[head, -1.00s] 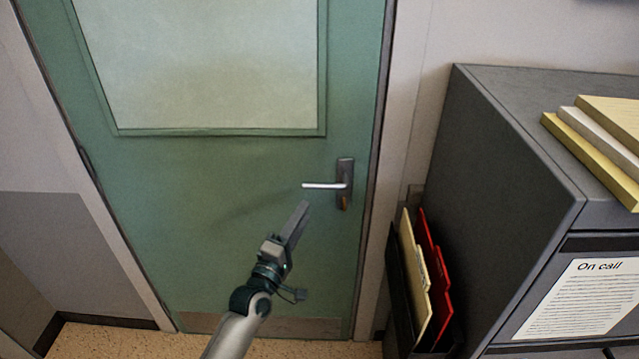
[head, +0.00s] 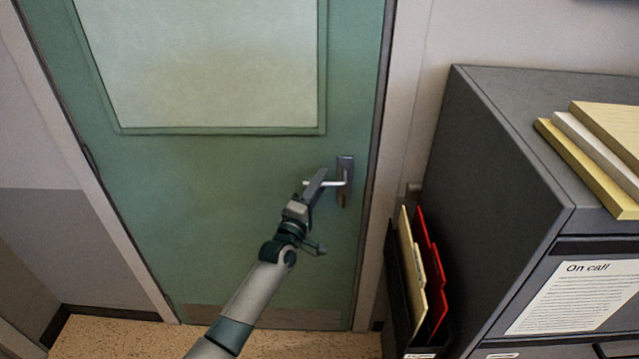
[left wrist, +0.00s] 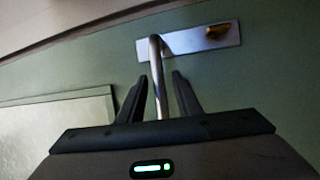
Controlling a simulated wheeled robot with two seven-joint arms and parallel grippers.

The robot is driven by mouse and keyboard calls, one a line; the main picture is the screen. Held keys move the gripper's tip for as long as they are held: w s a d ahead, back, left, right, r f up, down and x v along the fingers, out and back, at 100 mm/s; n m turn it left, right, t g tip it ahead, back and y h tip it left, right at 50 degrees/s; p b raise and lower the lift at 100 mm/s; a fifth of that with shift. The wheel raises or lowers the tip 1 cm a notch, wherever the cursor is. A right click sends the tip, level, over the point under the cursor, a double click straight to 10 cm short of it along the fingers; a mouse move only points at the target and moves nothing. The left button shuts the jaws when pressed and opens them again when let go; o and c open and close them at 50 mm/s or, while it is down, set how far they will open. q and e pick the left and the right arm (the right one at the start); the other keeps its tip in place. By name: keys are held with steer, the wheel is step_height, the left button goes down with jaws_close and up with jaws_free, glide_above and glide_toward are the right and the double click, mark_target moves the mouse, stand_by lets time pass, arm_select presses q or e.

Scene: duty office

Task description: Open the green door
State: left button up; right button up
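The green door (head: 220,190) fills the middle of the head view and stands shut in its frame, with a frosted window above. Its silver lever handle (head: 341,184) lies level on a metal plate near the right edge. In the left wrist view, the lever (left wrist: 156,75) runs down between the two dark fingers of my left gripper (left wrist: 160,92). The fingers are apart, with a gap showing on each side of the lever. In the head view my left gripper (head: 318,180) is at the lever's free end and hides part of it. My right gripper is not in view.
A dark grey cabinet (head: 500,160) with yellow folders (head: 590,165) on top stands at the right. A file holder (head: 405,300) with cream and red folders sits between it and the door. The speckled floor (head: 110,340) shows clear at lower left.

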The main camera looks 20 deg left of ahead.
arm_select(q)
jaws_close()
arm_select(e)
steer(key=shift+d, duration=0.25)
